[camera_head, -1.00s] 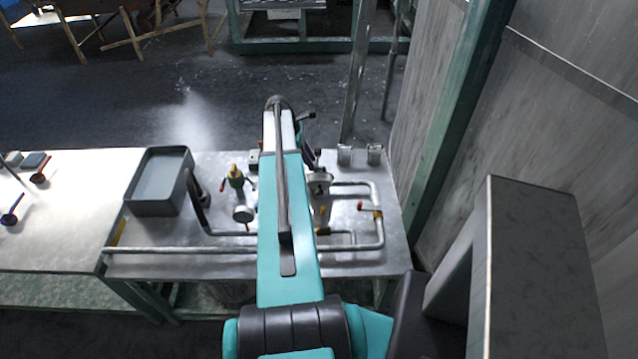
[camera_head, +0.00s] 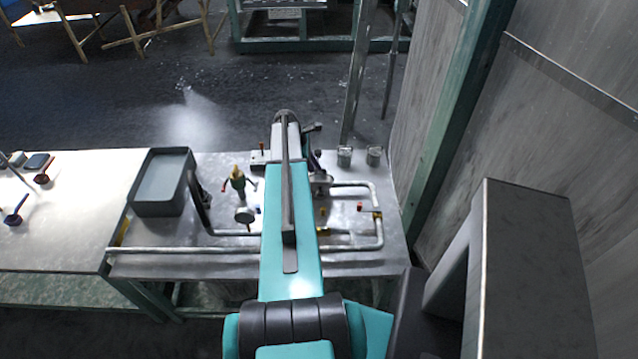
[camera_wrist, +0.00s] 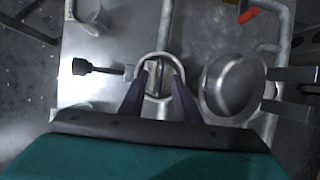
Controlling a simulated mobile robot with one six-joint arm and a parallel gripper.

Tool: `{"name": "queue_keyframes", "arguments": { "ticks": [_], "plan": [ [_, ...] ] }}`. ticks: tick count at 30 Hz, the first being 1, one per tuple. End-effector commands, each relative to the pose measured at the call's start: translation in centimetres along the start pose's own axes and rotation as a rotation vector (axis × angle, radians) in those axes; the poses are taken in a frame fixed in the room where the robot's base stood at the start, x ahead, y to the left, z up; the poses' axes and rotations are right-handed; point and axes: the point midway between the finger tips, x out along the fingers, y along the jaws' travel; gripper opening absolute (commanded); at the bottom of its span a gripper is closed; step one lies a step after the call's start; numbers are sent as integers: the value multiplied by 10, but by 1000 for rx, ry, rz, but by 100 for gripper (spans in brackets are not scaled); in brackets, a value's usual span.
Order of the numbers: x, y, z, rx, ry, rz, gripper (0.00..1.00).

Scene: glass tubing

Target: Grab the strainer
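In the wrist view, the two dark fingers of my gripper (camera_wrist: 159,78) are apart and point at a metal ring-shaped fitting (camera_wrist: 141,60). A rod with a black knob (camera_wrist: 79,67) sticks out to its left. A round shallow metal bowl (camera_wrist: 233,84) lies just right of the fingers, with flat bars at its right side. I cannot tell for sure which of these is the strainer. Nothing is clearly held, and whether the fingers touch the ring is unclear. In the head view, my arm hides the gripper and most of this spot.
Pipework (camera_head: 377,225) runs over the metal table right of my arm, with a red-handled valve (camera_wrist: 248,15). Two metal cups (camera_head: 344,156) (camera_head: 374,156) stand at the back right. A grey bin (camera_head: 160,182), a brass valve (camera_head: 237,178) and a gauge (camera_head: 243,215) are left.

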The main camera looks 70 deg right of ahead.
Motion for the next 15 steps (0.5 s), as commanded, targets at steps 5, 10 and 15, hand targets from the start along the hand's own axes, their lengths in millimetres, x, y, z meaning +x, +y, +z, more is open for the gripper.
{"name": "queue_keyframes", "arguments": {
  "ticks": [5, 10, 15],
  "plan": [
    [8, 0, 0, 1, 0, -1, 30],
    [8, 0, 0, 1, 0, 0, 30],
    [8, 0, 1, 1, 0, 0, 30]
  ]
}}
